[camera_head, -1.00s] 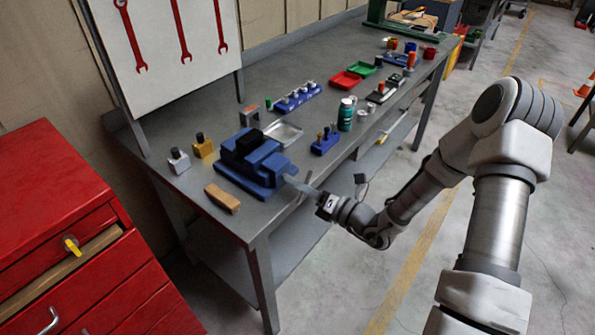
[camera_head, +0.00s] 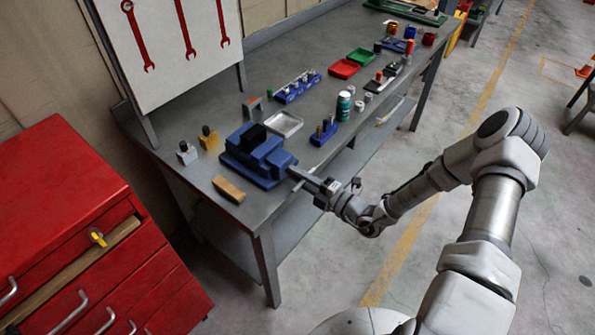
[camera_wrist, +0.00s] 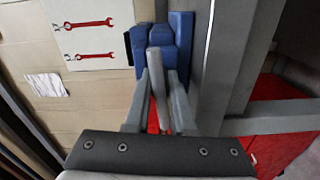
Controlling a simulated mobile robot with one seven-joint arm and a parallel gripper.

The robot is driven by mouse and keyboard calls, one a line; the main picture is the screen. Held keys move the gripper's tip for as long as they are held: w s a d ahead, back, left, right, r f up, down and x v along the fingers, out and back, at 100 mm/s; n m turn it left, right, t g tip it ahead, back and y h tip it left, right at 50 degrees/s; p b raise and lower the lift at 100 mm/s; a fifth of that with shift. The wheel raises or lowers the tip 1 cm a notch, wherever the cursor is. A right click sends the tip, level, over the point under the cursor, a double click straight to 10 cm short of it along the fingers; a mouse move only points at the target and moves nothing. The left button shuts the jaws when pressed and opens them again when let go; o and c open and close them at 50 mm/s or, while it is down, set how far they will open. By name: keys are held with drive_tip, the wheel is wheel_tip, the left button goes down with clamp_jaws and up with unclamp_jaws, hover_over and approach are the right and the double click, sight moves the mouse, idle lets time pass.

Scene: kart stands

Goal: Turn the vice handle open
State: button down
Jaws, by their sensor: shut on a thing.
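The blue vice (camera_head: 276,160) stands at the near edge of the grey workbench, and it also shows at the top middle of the wrist view (camera_wrist: 181,30). Its grey bar-shaped handle (camera_wrist: 156,60) runs from the vice down between my fingers in the wrist view. My gripper (camera_head: 302,178) is at the vice's front, just off the bench edge, with the arm reaching in from the right. In the wrist view my gripper (camera_wrist: 160,85) is shut on the handle, one finger on each side. The handle's far end is hard to make out in the head view.
A wooden block (camera_head: 229,190) lies left of the vice. A blue holder (camera_head: 323,133) and green bottle (camera_head: 343,106) stand to its right, with a metal tray (camera_head: 284,123) behind. A red cabinet (camera_head: 60,200) with a partly open drawer is at left.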

drive_tip(key=shift+m, duration=0.5)
drive_tip(key=c, duration=0.8)
unclamp_jaws()
drive_tip(key=shift+o, duration=0.2)
drive_tip(key=v, duration=1.7)
drive_tip(key=shift+s+d+b, duration=0.2)
drive_tip(key=shift+b, duration=0.25)
